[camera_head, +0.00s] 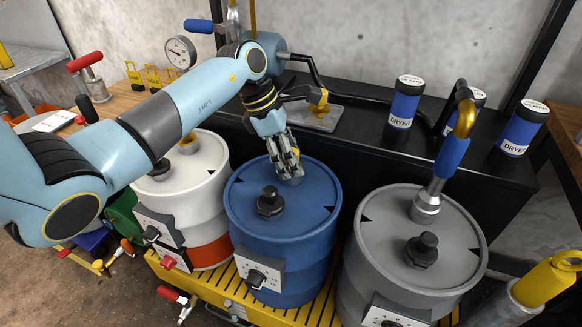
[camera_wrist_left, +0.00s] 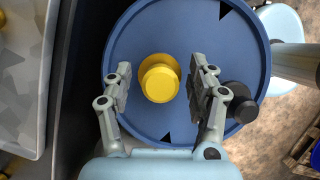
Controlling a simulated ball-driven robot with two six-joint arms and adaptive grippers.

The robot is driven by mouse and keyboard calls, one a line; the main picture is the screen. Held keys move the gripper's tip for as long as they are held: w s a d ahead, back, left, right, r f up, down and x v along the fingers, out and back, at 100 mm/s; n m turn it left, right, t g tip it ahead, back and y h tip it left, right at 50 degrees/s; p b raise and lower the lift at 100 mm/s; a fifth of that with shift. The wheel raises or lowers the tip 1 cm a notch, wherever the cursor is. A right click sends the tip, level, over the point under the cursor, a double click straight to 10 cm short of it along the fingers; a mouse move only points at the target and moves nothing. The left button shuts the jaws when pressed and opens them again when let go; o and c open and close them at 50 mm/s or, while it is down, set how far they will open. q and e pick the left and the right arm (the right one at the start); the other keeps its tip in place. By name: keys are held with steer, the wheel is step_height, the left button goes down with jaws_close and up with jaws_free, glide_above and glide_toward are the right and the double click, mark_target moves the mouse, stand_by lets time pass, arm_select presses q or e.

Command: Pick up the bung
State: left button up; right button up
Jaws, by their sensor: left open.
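The bung (camera_wrist_left: 160,77) is a round yellow plug on the blue lid in the left wrist view. It lies between the two fingers of my left gripper (camera_wrist_left: 161,80), with a gap on each side. In the head view my left gripper (camera_head: 289,168) points down over the back right part of the blue drum's (camera_head: 240,215) lid. My right gripper is not in view.
A white drum (camera_head: 205,205) stands left and a grey drum (camera_head: 370,240) right, on a yellow grated pallet (camera_head: 215,287). A metal fitting with a blue and yellow pipe (camera_head: 452,155) rises from the grey drum. Several dryer canisters (camera_head: 404,105) stand on the black bench behind.

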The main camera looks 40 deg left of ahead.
mark_target(296, 151)
arm_select(q)
steer(key=shift+c, duration=0.4)
steer(key=shift+r, duration=0.1)
steer(key=c, duration=1.1)
jaws_close()
steer(key=shift+r, duration=0.1)
steer(key=shift+w+r, duration=0.1)
steer(key=shift+r, duration=0.35)
step_height(296, 151, up, 3)
steer(key=shift+f, duration=0.1)
steer(key=s+d+r+p, duration=0.2)
steer(key=s+d+r, duration=0.2)
steer(key=d+r, duration=0.6)
steer(key=shift+s+d+p, duration=0.3)
steer(key=shift+s+d, duration=0.05)
steer(key=shift+d, duration=0.05)
